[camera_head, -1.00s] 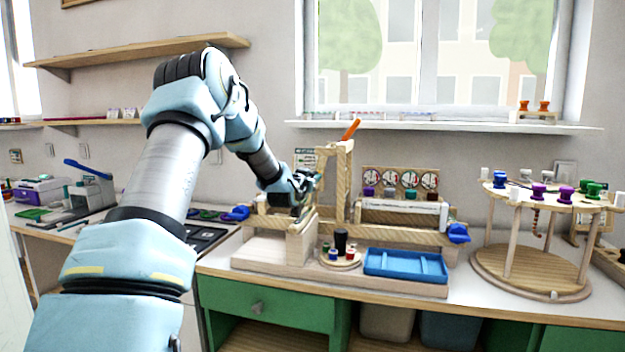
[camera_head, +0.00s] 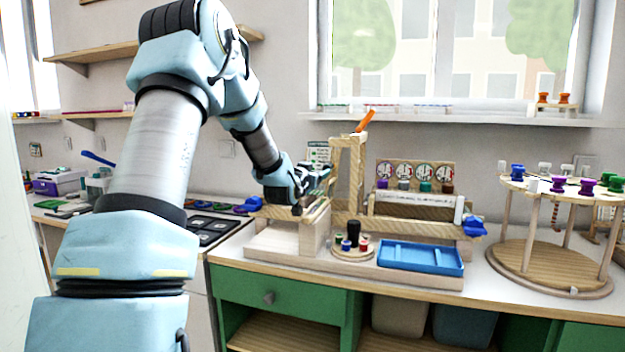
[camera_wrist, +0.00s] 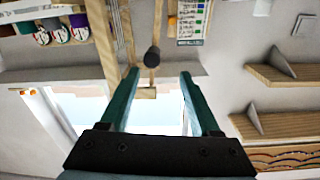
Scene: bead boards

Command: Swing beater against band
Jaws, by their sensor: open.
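My gripper (camera_head: 318,178) is open, left of the upright post of a wooden stand (camera_head: 347,185) on the bench. In the wrist view its two green fingers (camera_wrist: 159,72) are apart. Between them in that picture is a thin wooden rod with a dark round end (camera_wrist: 152,57), which looks like the beater. A small wood block (camera_wrist: 146,93) shows beyond it. I cannot tell whether the fingers touch the rod. An orange lever (camera_head: 366,121) tilts up from the post's top. I cannot make out the band for sure.
A blue tray (camera_head: 420,258) and a small round holder (camera_head: 353,254) with coloured pegs stand in front of the post. A round two-level wooden rack (camera_head: 550,268) is at right. Several coloured spools and round labels line the stand's back. A window is behind.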

